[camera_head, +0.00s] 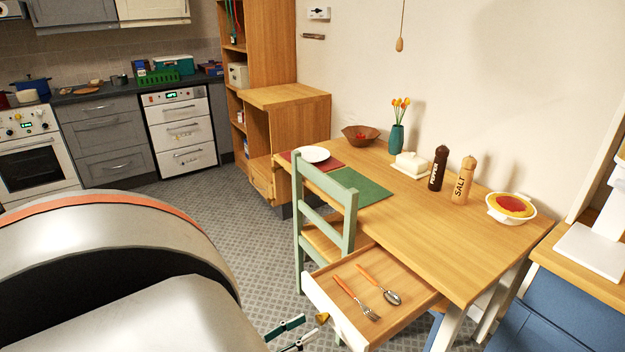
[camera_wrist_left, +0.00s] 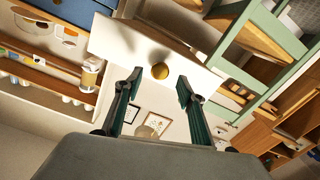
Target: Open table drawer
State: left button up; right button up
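The table drawer (camera_head: 407,289) is pulled out from the wooden table (camera_head: 440,235). A fork (camera_head: 357,299) and a spoon (camera_head: 379,284) with orange handles lie in it. Its white front carries a round brass knob (camera_head: 322,318). My left gripper (camera_head: 309,327) is just off the front, at the knob. In the left wrist view the knob (camera_wrist_left: 160,71) shows between the spread green fingertips (camera_wrist_left: 159,79), with a gap on each side, against the white drawer front (camera_wrist_left: 120,43). Whether a finger touches it I cannot tell. My right gripper is in neither view.
A green chair (camera_head: 349,215) stands close beside the drawer, left of it. The table top holds a plate (camera_head: 313,154), a vase (camera_head: 397,137), mills (camera_head: 463,180) and a bowl (camera_head: 511,207). Blue cabinets (camera_head: 560,315) are at right. Tiled floor is free at left.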

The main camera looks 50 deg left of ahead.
pick_arm(q)
jog(key=s, duration=0.8)
jog(key=shift+a, duration=0.3)
